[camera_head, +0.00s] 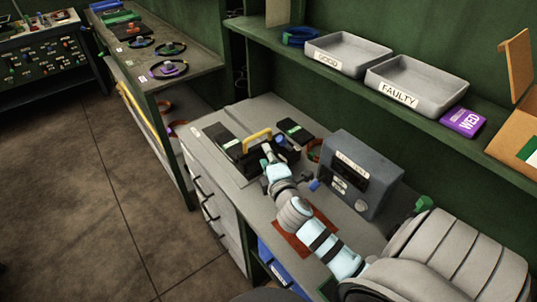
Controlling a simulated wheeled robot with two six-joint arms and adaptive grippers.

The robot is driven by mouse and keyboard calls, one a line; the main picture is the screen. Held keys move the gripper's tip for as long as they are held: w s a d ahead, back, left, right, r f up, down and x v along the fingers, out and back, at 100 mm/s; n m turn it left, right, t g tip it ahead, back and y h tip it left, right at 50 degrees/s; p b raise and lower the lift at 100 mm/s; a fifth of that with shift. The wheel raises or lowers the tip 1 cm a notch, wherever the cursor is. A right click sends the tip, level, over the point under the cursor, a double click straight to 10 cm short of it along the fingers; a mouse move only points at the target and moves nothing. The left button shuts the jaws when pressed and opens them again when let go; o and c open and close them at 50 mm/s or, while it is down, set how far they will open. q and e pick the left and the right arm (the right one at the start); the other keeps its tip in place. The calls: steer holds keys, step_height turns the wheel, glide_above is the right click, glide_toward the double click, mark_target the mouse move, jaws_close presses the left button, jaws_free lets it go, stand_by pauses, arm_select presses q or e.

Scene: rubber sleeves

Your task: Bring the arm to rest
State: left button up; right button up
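My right arm reaches in from the lower right over the grey workbench (205,150). My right gripper (270,158) is at the arm's far end, low over the bench. It is beside a black item with a yellow handle (257,136) and a dark blue item (284,147). The gripper's fingers are small and dark here, so I cannot tell whether they are open or shut, or whether they touch anything. My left arm and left gripper are not in view.
A grey box device (356,172) stands right of my arm. A reddish-brown mat (292,246) lies under the arm. The shelf above holds a GOOD tray (318,47), a FAULTY tray (440,109) and a purple WED box (463,121). Open floor (90,200) lies left.

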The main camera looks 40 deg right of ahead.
mark_target(258, 135)
steer(key=shift+w, duration=0.15)
steer(key=x, duration=1.2)
steer(key=shift+a, duration=0.1)
